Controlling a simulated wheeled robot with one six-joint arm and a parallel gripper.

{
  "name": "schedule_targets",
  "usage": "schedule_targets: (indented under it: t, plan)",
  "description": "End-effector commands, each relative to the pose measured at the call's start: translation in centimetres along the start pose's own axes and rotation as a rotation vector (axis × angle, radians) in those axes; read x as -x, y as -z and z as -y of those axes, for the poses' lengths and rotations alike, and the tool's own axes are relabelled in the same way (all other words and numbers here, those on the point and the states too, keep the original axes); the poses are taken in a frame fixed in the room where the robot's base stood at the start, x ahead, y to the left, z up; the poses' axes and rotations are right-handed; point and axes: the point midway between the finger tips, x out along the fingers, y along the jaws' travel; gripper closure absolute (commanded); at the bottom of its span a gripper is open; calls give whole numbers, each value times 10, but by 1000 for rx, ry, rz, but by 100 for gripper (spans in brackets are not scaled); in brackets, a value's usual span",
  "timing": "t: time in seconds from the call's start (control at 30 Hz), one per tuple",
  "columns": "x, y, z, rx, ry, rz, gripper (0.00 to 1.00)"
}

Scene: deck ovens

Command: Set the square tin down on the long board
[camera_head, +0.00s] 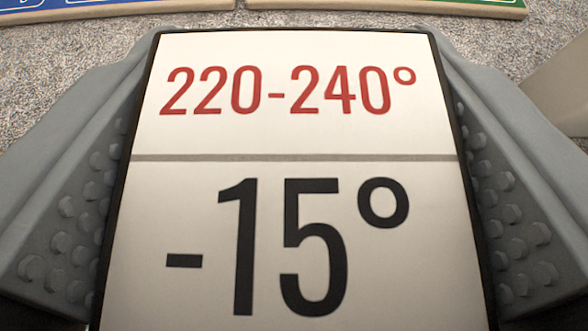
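The square tin, as far as I can tell, is the white-faced block (300,130) filling the middle of the view. Its face reads "220-240°" in red above a grey line and "-15°" in black below, with dark side edges. My gripper (295,40) is shut on it, one grey studded finger along its left side and one along its right. Its lower end runs out of view, and its underside is hidden. At the top edge are two board-like pieces, one left (110,11) and one right (400,8). Which one is the long board I cannot tell.
A grey speckled surface (80,55) lies beyond and around the tin, bare between my gripper and the board-like pieces. A narrow gap separates those two pieces. A plain beige thing (560,85) cuts in at the right edge.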

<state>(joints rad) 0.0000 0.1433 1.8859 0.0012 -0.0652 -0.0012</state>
Motion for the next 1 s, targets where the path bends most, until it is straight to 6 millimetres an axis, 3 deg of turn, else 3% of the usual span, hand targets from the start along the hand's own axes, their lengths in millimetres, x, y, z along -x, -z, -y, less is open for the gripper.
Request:
schedule_targets:
  t: [0.1,0.37,0.6,1.0]
  plan:
    - [-8,-18,0,0,0,2,74]
    - [-15,-34,0,0,0,-1,74]
    - [-26,-61,0,0,0,1,74]
    - [-28,-66,0,0,0,-1,74]
